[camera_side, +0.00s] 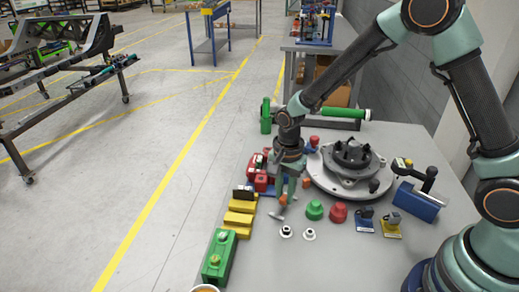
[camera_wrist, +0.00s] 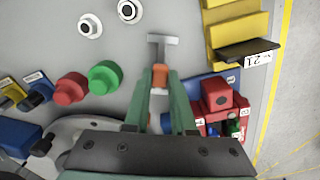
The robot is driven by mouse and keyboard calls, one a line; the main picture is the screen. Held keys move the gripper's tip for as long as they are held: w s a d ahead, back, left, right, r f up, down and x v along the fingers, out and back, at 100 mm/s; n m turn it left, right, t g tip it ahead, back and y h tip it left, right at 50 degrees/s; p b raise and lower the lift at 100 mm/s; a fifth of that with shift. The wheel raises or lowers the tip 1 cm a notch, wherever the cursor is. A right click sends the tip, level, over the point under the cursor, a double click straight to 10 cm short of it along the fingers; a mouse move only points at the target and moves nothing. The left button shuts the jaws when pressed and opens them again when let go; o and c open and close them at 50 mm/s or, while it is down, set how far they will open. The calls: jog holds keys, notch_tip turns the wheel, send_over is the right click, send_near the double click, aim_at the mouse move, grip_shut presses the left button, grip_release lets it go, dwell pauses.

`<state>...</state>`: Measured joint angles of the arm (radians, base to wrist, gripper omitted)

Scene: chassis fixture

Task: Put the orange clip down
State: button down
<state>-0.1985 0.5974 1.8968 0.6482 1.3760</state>
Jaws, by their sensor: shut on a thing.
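The orange clip (camera_wrist: 159,72) sits between the fingertips of my gripper (camera_wrist: 160,88) in the wrist view. A grey T-shaped piece (camera_wrist: 162,47) extends beyond its orange part. In the side view the orange part (camera_side: 283,200) shows below my gripper (camera_side: 285,188), low over the grey table (camera_side: 262,262). My gripper points down and is shut on the clip. I cannot tell whether the grey end touches the table.
Yellow stepped blocks (camera_side: 238,218) and a red block (camera_side: 261,181) stand left of my gripper. Green (camera_side: 314,210) and red (camera_side: 338,212) knobs stand to its right, with a round grey fixture (camera_side: 322,182) behind. Two white-rimmed buttons (camera_side: 286,231) (camera_side: 309,234) are in front.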

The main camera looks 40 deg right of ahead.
aim_at(285, 196)
jog(key=shift+f, duration=0.15)
jog(key=c, duration=0.8)
grip_release()
jog(key=shift+o, duration=0.2)
notch_tip(285, 196, up, 12)
jog(key=s+d+r+n+t, duration=0.5)
jog(key=s+d+r+n, duration=0.3)
jog(key=s+r+n, duration=0.3)
jog(key=shift+s+n+t, duration=0.15)
jog(key=shift+n+t, duration=0.15)
jog(key=shift+n, duration=0.9)
